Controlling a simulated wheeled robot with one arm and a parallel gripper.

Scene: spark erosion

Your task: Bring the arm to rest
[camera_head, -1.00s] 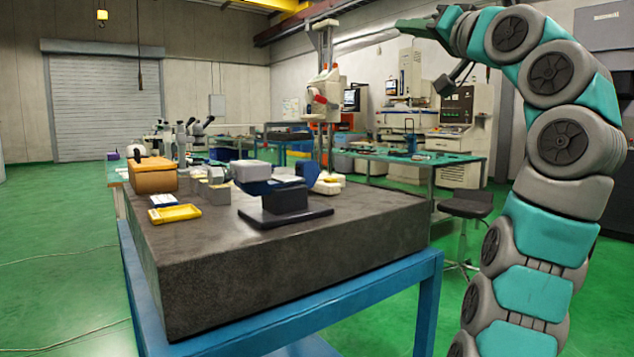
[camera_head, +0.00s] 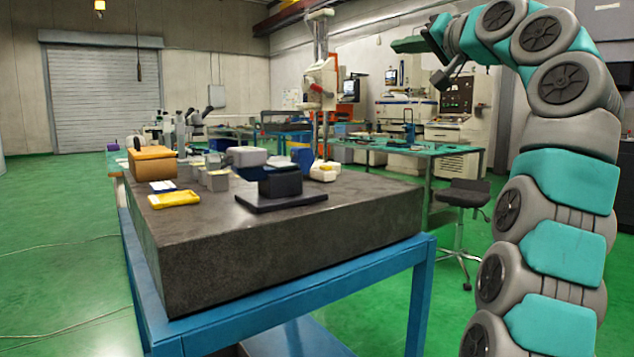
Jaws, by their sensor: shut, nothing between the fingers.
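My arm rises along the right side of the view and bends over to the left at the top. My gripper (camera_head: 408,45) is at the arm's end, high in front of the machines at the back and well above and to the right of the stone table. It looks shut, and nothing shows in it. The fingers are small and seen from the side.
A dark stone table (camera_head: 300,250) on a blue frame (camera_head: 395,272) stands left of my arm. It bears an orange box (camera_head: 152,165), a yellow tray (camera_head: 174,199), and a black stand (camera_head: 281,188). A stool (camera_head: 464,197) stands behind.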

